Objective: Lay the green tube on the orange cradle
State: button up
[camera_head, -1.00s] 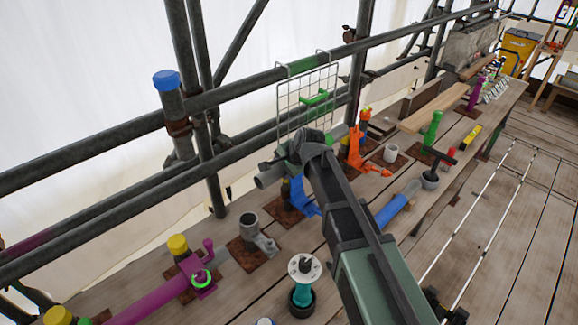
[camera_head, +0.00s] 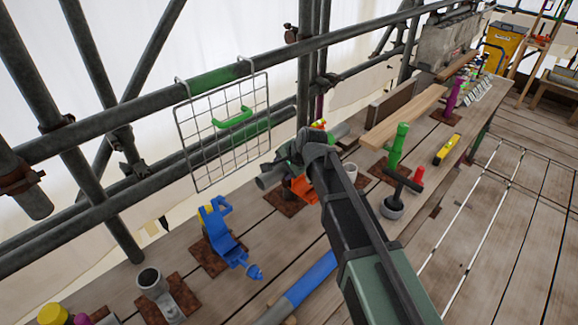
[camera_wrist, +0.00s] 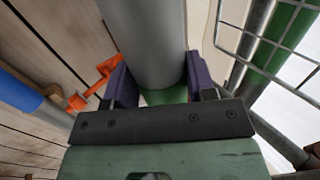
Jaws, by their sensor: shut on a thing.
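My gripper (camera_head: 298,160) is shut on the green tube, a grey pipe with a green band. In the wrist view the tube (camera_wrist: 148,45) runs away between my purple jaws (camera_wrist: 158,85), its green part (camera_wrist: 168,97) at the jaws. The orange cradle (camera_head: 304,188) stands on the bench below my gripper, partly hidden by my gripper and arm. In the wrist view the cradle (camera_wrist: 92,88) shows left of the tube, apart from it in the picture.
A wire panel (camera_head: 235,150) with a green handle hangs from the rail behind. A blue cradle (camera_head: 225,235) and a grey holder (camera_head: 165,295) stand left. A blue tube (camera_head: 305,285) lies in front. A green post (camera_head: 398,145) and white cup (camera_head: 350,170) stand right.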

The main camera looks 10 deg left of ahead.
jog(key=shift+s+a, duration=0.25)
notch_tip(320, 180, down, 14)
jog(key=b, duration=1.3)
jog(key=shift+r+b, duration=0.15)
jog(key=shift+b, duration=0.25)
jog(key=shift+d, duration=0.1)
jog(key=o, duration=1.8)
jog(key=p+v, duration=0.7)
jog(key=v, duration=0.2)
jog(key=shift+p, duration=0.3)
